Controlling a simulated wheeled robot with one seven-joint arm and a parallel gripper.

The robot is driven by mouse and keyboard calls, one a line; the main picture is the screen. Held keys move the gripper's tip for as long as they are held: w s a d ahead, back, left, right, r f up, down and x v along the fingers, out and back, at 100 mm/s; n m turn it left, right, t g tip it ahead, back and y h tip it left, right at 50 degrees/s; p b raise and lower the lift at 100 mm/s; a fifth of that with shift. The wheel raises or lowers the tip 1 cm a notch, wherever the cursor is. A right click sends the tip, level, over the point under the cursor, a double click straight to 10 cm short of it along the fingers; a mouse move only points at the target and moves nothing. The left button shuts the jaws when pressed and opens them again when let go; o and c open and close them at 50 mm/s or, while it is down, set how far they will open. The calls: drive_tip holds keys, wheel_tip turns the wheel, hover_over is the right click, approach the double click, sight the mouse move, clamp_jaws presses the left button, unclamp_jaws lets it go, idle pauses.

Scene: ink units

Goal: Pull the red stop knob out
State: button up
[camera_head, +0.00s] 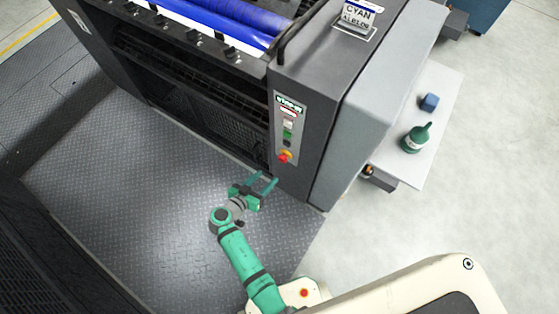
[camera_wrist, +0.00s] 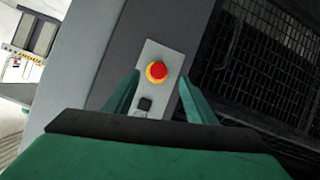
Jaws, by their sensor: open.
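The red stop knob (camera_head: 284,157) sits on a yellow ring low on the light grey control strip (camera_head: 288,122) of the press's side housing. In the wrist view the red knob (camera_wrist: 157,71) shows between and beyond my two green fingers, near the top of the gap. My gripper (camera_head: 266,181) is open and empty, just below and to the left of the knob in the head view. It also shows in the wrist view (camera_wrist: 158,88), with a finger on each side of the strip. I cannot tell the exact distance to the knob.
A black button (camera_wrist: 144,104) is on the same strip below the knob in the wrist view. A side table (camera_head: 436,120) at the right holds a green bottle (camera_head: 416,138) and a blue block (camera_head: 429,102). The tread-plate floor (camera_head: 150,210) left of my arm is clear.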

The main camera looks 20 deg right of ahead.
sight(281, 160)
drive_tip(key=shift+m+h, duration=0.3)
drive_tip(key=shift+h, duration=0.1)
drive_tip(key=x, duration=0.3)
drive_tip(key=r+x, duration=0.1)
drive_tip(key=x, duration=0.3)
drive_tip(key=w+x, duration=0.1)
drive_tip(key=x, duration=0.3)
drive_tip(key=shift+w+d+r, duration=0.1)
drive_tip(key=shift+w+r, duration=0.05)
drive_tip(key=shift+r, duration=0.1)
drive_tip(key=shift+c, duration=0.6)
